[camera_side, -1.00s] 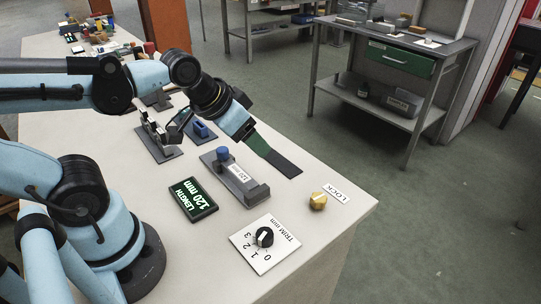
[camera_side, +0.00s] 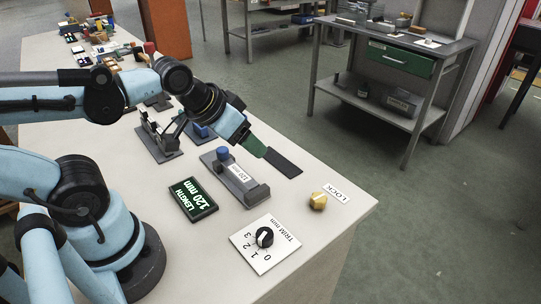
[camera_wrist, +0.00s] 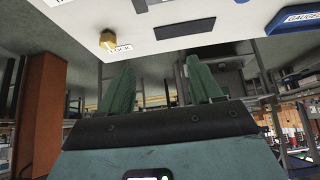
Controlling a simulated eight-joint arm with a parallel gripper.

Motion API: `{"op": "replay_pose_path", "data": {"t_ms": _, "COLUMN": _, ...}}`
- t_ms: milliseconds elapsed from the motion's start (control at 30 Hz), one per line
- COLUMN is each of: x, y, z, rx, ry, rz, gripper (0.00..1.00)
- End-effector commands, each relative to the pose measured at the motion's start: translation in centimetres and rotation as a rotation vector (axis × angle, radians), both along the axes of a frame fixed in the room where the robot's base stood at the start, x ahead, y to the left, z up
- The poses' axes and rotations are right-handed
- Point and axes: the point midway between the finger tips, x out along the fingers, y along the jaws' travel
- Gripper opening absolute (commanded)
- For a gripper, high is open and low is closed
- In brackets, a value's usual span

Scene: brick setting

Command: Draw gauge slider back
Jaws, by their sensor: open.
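The length gauge is a grey block (camera_side: 243,186) with a "120 mm" label, lying on the bench in the side view. Its slider has a blue knob (camera_side: 223,154) at the far end of the block. My gripper (camera_side: 256,147) is beyond and to the right of the knob, apart from it. In the wrist view my gripper (camera_wrist: 162,78) shows two green fingers spread wide with nothing between them. In the side view only part of the fingers shows, so their height above the bench is hard to tell.
A display (camera_side: 194,198) reads "LENGTH 120 mm". A trim dial (camera_side: 264,237) and a yellow LOCK knob (camera_side: 318,201) stand near the bench's front right. A dark strip (camera_side: 283,163) lies near the right edge. A blue piece (camera_side: 200,131) stands behind the gauge.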

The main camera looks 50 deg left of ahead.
Motion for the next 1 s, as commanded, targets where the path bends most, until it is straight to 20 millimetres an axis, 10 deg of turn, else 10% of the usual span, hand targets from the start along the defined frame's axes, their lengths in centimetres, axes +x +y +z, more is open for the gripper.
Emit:
{"op": "replay_pose_path", "data": {"t_ms": 333, "x": 0.4, "y": 1.2, "z": 0.5, "rx": 0.006, "ry": 0.059, "rz": 0.031, "gripper": 0.58}}
{"op": "replay_pose_path", "data": {"t_ms": 1000, "x": 1.1, "y": 12.2, "z": 2.7, "rx": -0.080, "ry": 0.613, "rz": 0.253, "gripper": 0.58}}
